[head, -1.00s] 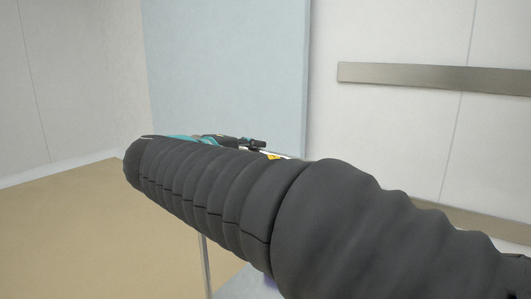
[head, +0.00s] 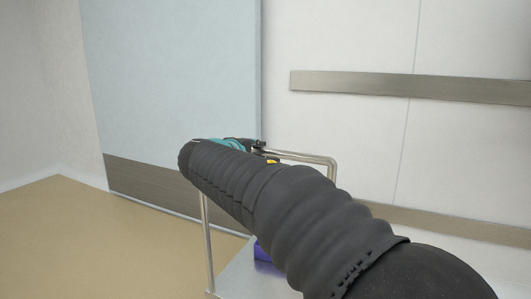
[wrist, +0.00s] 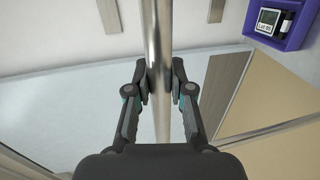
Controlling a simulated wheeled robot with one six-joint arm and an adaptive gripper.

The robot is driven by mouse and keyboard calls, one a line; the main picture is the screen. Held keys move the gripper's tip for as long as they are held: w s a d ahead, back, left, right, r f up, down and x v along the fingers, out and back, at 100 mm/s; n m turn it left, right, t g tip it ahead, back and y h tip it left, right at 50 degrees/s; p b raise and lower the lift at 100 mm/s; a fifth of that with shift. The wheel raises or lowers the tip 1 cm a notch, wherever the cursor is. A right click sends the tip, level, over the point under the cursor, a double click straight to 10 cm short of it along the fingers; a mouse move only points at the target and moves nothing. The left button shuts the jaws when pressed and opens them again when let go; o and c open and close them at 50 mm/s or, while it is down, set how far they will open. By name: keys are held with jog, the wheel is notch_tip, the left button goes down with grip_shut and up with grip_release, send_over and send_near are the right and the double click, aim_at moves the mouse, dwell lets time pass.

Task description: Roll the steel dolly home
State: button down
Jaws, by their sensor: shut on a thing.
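The steel dolly stands in the lower middle of the head view, largely hidden behind my arm. Its tubular handle (head: 305,157) rises above a flat metal deck (head: 238,277), and an upright post (head: 207,245) shows at the left. In the wrist view, the handle bar (wrist: 158,45) runs between my fingers. My gripper (wrist: 159,80) is shut on this bar. In the head view, my arm covers the fingers' contact with the bar. A purple holder (head: 262,250) shows low by the deck; a purple holder with a small labelled display (wrist: 269,20) is at the wrist view's upper right.
A pale blue panel (head: 175,90) with a brown lower band (head: 150,185) stands behind the dolly. A white wall with a metal rail (head: 400,86) is at the right. Tan floor (head: 90,235) is clear at the left.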

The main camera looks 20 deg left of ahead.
jog(key=r+p+x, duration=0.1)
jog(key=p+x, duration=0.2)
jog(key=x, duration=0.6)
jog(key=r+p+x, duration=0.2)
jog(key=p+x, duration=0.1)
jog(key=x, duration=0.6)
jog(key=shift+w+r, duration=0.2)
jog(key=shift+w, duration=0.15)
jog(key=c, duration=1)
grip_release()
jog(key=shift+s, duration=0.15)
jog(key=v, duration=1.1)
jog(key=shift+s+r, duration=0.1)
jog(key=shift+s, duration=0.3)
